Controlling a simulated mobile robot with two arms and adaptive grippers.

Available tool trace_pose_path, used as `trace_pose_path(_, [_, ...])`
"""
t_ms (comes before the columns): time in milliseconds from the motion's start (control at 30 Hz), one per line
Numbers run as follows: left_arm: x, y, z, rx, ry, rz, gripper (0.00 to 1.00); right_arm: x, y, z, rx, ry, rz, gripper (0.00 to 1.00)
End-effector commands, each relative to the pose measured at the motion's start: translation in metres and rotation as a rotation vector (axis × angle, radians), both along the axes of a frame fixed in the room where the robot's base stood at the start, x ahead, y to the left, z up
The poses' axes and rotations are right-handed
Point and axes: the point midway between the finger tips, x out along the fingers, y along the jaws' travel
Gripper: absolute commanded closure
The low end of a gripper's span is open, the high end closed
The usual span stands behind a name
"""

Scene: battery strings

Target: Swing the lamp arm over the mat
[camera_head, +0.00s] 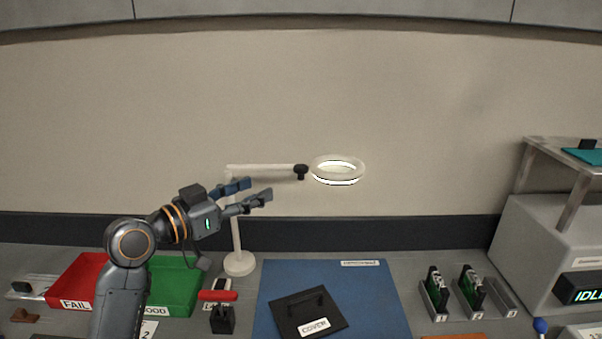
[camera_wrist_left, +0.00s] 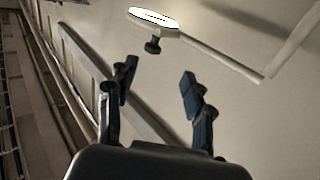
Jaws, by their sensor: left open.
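The lamp has a white post on a round base (camera_head: 239,263), a white horizontal arm (camera_head: 268,167), a black knob (camera_head: 301,171) and a lit ring head (camera_head: 338,169). The ring hangs above the back of the blue mat (camera_head: 363,295). My left gripper (camera_head: 258,190) is open and empty, just below the lamp arm and left of the knob in the head view. In the left wrist view the open fingers (camera_wrist_left: 158,85) point toward the knob (camera_wrist_left: 153,46) and the ring head (camera_wrist_left: 152,17), with a visible gap. My right gripper is not in view.
A black COVER plate (camera_head: 308,311) lies on the mat. Battery holders (camera_head: 466,292) and a grey machine (camera_head: 550,250) stand right. Air above the mat is free.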

Motion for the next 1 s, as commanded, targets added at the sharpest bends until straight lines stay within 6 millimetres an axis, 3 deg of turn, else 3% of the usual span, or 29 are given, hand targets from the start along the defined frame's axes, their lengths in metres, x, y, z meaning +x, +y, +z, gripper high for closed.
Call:
trace_pose_path(67, [0.004,-0.003,0.006,-0.009,-0.012,-0.006,0.48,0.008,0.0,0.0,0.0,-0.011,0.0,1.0])
trace_pose_path(133, [0.009,-0.008,0.008,-0.011,-0.012,-0.007,0.48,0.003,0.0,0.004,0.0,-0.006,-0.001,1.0])
trace_pose_path(300, [0.031,-0.031,0.01,-0.013,-0.008,-0.007,0.48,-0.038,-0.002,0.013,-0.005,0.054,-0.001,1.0])
trace_pose_path(433, [0.051,-0.051,0.009,-0.011,-0.007,-0.007,0.48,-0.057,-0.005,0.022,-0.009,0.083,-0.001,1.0])
trace_pose_path(567, [0.07,-0.07,0.008,-0.01,-0.008,-0.007,0.48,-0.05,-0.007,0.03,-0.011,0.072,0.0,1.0])
trace_pose_path(800, [0.092,-0.092,0.006,-0.009,-0.01,-0.005,0.48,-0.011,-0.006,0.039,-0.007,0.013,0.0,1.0])
trace_pose_path(1000, [0.098,-0.098,0.004,-0.007,-0.011,-0.004,0.48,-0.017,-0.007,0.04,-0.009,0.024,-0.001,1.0])
